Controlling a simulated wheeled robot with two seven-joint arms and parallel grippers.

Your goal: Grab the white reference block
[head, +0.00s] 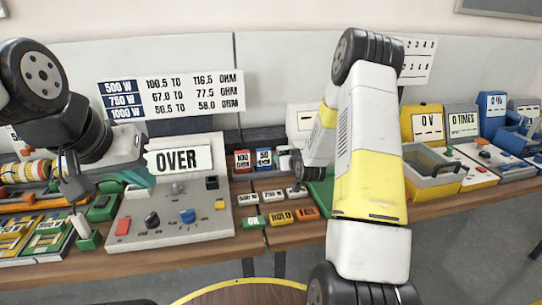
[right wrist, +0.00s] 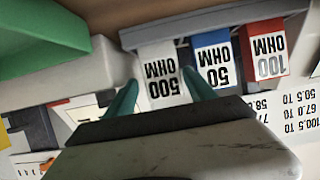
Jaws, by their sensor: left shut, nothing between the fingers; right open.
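The white reference block (right wrist: 158,92), marked 500 OHM, sits in a grey rack (right wrist: 215,20) beside a blue 50 OHM block (right wrist: 213,62) and a red 100 OHM block (right wrist: 265,50). In the right wrist view the labels appear upside down. My right gripper (right wrist: 160,80) is open, with a green finger on each side of the white block; I cannot tell whether they touch it. In the head view my right forearm hides most of that gripper.
A meter console with an OVER display (head: 180,160) stands left of the blocks. Small tags, including yellow HOLD (head: 281,217) and orange FAIL (head: 306,213), lie in front of the rack. A yellow machine (head: 432,165) and other devices fill the right side.

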